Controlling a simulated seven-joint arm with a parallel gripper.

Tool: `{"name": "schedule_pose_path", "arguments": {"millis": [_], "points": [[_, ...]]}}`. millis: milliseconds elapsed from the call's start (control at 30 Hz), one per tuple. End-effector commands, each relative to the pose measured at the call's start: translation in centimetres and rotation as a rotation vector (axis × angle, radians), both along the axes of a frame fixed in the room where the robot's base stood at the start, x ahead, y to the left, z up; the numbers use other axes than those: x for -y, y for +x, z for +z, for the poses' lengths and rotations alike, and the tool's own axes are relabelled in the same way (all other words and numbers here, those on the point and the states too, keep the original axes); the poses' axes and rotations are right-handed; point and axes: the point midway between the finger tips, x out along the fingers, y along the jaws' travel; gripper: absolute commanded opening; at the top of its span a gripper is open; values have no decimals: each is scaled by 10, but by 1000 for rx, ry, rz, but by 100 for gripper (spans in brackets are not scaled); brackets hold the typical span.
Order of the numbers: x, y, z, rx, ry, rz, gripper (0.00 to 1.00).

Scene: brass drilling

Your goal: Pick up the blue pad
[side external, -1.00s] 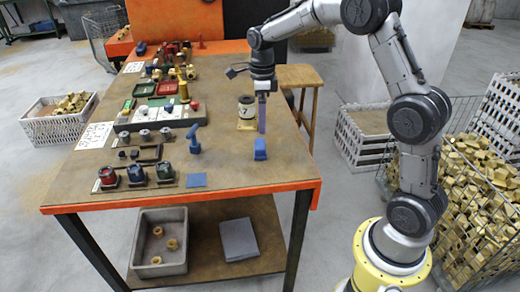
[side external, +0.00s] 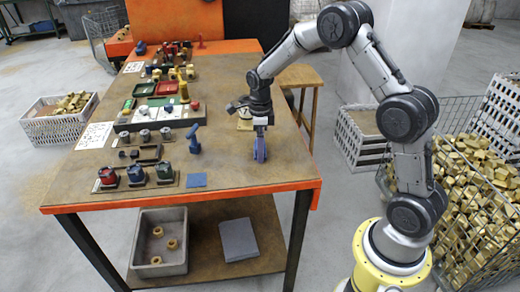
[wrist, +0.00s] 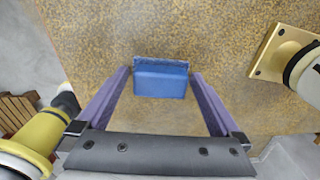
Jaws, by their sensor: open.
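A blue pad-like block (wrist: 160,82) lies on the brown tabletop in the wrist view, a taller front part with a thin flat edge behind it. My gripper (wrist: 160,76) is open, its two purple fingers on either side of the block near the tips, with a narrow gap showing at each side. In the side view my gripper (side external: 260,152) is low over the table near its right front, and its fingers mostly hide the block. A flat blue square (side external: 196,180) lies on the table further left, near the front edge.
A white cup-like part on a brass plate (side external: 244,125) stands just behind my gripper, and the plate shows at right in the wrist view (wrist: 270,62).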

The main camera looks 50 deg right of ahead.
Motion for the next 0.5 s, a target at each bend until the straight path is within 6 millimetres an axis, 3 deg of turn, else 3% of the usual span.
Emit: {"name": "schedule_pose_path", "arguments": {"millis": [100, 500], "points": [[0, 0, 0, 0, 0, 0, 100], [0, 0, 1, 1, 0, 0, 31]]}}
